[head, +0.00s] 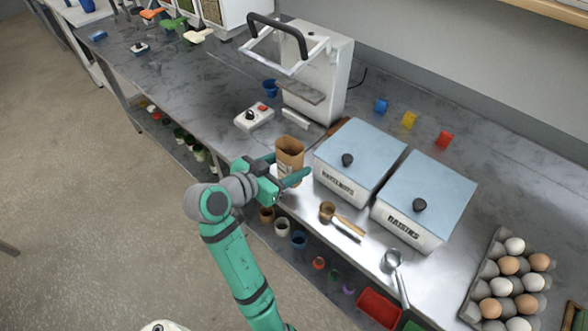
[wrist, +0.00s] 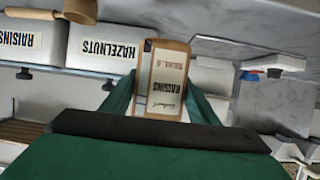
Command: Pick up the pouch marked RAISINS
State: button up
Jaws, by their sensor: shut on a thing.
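The pouch marked RAISINS (head: 289,153) is a brown kraft pouch with a pale label. It stands roughly upright between the fingers of my gripper (head: 284,171), which is shut on it. In the wrist view the pouch (wrist: 167,72) fills the space between the two green fingers, and its RAISINS label appears upside down. Its lower part is partly hidden by my gripper in the head view. I cannot tell whether its base touches the counter.
Two blue-lidded bins, hazelnuts (head: 338,187) and raisins (head: 408,233), stand right of the pouch. A white press (head: 325,80) and a switch box (head: 254,117) are behind it. A wooden scoop (head: 328,212) and an egg tray (head: 471,311) lie on the counter.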

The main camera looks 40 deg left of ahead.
jog(key=s+r, duration=0.1)
jog(key=r, duration=0.1)
jog(key=s+r, duration=0.2)
jog(key=shift+s+r, duration=0.2)
jog(key=shift+s, duration=0.05)
send_near(283, 161)
jog(key=shift+s+d, duration=0.15)
jog(key=shift+d, duration=0.4)
